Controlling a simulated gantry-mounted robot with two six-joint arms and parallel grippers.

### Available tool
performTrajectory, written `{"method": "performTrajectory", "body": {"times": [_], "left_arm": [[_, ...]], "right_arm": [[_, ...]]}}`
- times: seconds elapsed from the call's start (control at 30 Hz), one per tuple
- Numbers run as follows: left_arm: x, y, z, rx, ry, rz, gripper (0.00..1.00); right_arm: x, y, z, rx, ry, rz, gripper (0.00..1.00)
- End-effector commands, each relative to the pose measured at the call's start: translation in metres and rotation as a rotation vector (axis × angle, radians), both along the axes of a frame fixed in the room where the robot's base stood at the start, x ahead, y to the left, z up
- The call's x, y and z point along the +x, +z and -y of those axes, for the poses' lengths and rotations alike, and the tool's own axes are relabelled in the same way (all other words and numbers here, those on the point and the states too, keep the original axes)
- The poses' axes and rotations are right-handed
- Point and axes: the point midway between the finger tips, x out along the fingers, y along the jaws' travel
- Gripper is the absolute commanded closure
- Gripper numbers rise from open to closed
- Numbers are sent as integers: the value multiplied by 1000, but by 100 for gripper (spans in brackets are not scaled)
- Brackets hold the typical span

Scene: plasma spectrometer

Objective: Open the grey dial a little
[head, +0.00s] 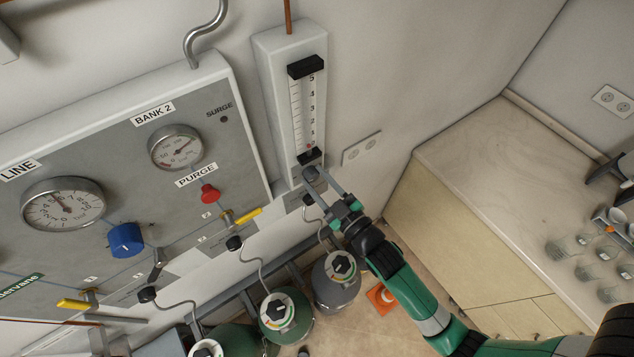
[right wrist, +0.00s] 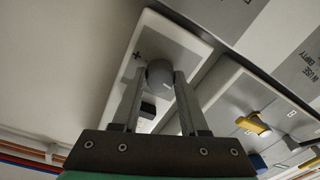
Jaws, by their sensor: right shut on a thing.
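The grey dial (right wrist: 160,74) is a round knob on the lower end of the white flowmeter panel. In the right wrist view it sits between the two fingers of my right gripper (right wrist: 158,90), which is shut on it. In the head view the dial (head: 310,174) shows just below the flowmeter's scale (head: 308,107), and my right gripper (head: 327,188) reaches it from the lower right. A small red float shows near the bottom of the scale. My left gripper is not in view.
Left of the flowmeter is the grey panel (head: 50,140) with gauges, a blue knob (head: 126,240), a red purge button (head: 209,194) and yellow-handled valves. Gas cylinders (head: 337,282) stand below. A counter (head: 480,160) with glassware is on the right. The wall beside the flowmeter is mostly clear.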

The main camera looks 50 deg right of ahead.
Motion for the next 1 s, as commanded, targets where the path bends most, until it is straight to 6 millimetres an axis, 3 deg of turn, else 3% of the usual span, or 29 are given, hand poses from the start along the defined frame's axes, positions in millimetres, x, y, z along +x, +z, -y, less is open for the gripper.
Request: {"method": "performTrajectory", "body": {"times": [0.23,0.8,0.83,0.97,1.0], "left_arm": [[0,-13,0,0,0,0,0],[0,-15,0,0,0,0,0],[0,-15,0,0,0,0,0],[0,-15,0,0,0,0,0],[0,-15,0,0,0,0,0]], "right_arm": [[0,-1,0,110,1,30,100],[0,1,0,152,1,38,100],[0,1,0,152,1,38,51],[0,0,0,151,1,38,28],[0,0,0,151,1,38,27]]}}
